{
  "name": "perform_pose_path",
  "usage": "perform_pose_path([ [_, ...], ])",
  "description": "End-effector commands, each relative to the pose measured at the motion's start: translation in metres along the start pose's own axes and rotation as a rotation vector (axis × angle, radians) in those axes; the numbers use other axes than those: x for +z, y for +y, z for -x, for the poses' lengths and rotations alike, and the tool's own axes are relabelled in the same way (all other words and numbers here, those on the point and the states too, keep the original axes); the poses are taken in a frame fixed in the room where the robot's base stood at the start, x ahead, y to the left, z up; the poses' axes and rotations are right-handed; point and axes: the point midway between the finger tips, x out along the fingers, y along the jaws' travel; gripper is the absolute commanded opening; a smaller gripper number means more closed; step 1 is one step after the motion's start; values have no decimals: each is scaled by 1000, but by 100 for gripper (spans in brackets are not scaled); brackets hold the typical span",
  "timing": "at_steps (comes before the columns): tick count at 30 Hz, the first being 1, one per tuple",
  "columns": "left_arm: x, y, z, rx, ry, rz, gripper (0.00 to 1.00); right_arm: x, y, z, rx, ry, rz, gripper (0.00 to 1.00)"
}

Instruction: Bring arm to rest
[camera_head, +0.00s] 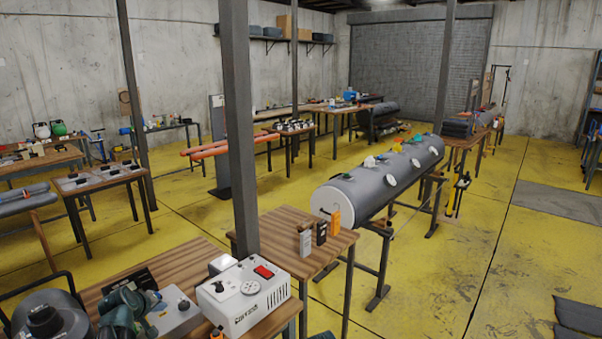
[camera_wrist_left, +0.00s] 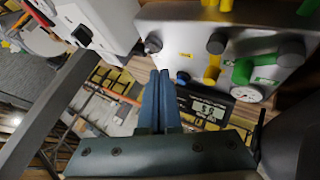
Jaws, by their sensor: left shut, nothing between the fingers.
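My left gripper (camera_head: 152,300) is low at the left in the head view, dark teal, over the near wooden bench (camera_head: 205,252). In the left wrist view its two fingers (camera_wrist_left: 161,76) lie together, shut and empty. A grey box with knobs (camera_head: 178,314) is just to its right in the head view. In the left wrist view a grey box with yellow, green and dark knobs (camera_wrist_left: 185,50) is close beyond the fingertips. I cannot tell whether the fingers touch anything.
A white box with a red switch (camera_head: 262,287) stands right of the grey box. A dark round device (camera_head: 40,318) is at the left. A dark post (camera_head: 241,150) rises behind the bench. A long grey inflatable tube (camera_head: 375,190) lies on stands beyond. Yellow floor at right is mostly clear.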

Motion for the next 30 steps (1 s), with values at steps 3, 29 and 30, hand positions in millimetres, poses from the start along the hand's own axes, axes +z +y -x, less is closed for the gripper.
perform_pose_path([
  [3, 16, 10, -1, -3, -31, -32, 0, -1, 0, 0, 0, 0, 0, 50],
  [29, 340, 107, 80, -172, -647, -803, 0, 0, 0, 0, 0, 0, 0, 50],
  [30, 356, 105, 90, -192, -677, -853, 0, 0, 0, 0, 0, 0, 0, 50],
])
